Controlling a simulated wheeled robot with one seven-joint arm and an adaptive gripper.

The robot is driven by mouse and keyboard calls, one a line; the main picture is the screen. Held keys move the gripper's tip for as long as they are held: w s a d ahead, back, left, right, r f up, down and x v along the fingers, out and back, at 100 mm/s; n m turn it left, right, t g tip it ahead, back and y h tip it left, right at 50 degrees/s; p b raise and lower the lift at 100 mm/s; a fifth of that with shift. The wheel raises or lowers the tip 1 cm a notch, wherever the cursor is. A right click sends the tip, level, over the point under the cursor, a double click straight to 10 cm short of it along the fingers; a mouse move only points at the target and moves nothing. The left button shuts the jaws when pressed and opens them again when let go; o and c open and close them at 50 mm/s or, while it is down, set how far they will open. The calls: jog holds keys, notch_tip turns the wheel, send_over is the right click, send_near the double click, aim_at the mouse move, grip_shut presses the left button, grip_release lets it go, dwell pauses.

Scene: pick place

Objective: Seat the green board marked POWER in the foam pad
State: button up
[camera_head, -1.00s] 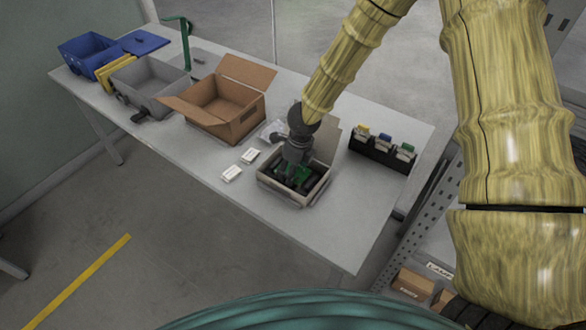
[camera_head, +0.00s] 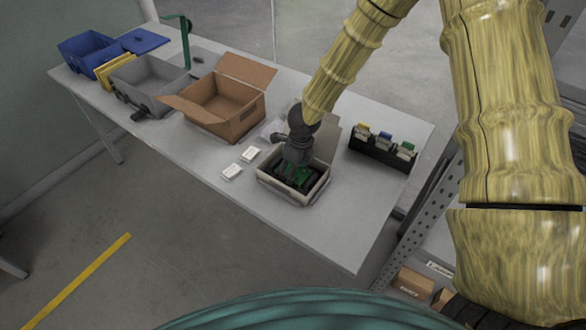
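The foam pad (camera_head: 279,181) is black and lies inside a small pale open box (camera_head: 284,195) on the table. A green board (camera_head: 302,175) shows at the pad, just under my gripper (camera_head: 296,170). My gripper points down into the box from above. Its fingers are small, dark and partly lost against the black pad, so I cannot tell whether they are shut on the board. Any marking on the board is too small to read, and I cannot tell whether it lies flat in the foam.
A black rack (camera_head: 381,154) with yellow, blue and green-topped items stands to the right. An open cardboard box (camera_head: 222,112) and two white cards (camera_head: 232,171) are to the left. A grey bin (camera_head: 150,85) stands further left. The table's front right is clear.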

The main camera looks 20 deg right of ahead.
jog(key=o, duration=0.9)
jog(key=c, duration=0.3)
jog(key=shift+c, duration=0.2)
jog(key=shift+r, duration=0.1)
jog(key=shift+r+p, duration=3.4)
jog(key=shift+r, duration=0.05)
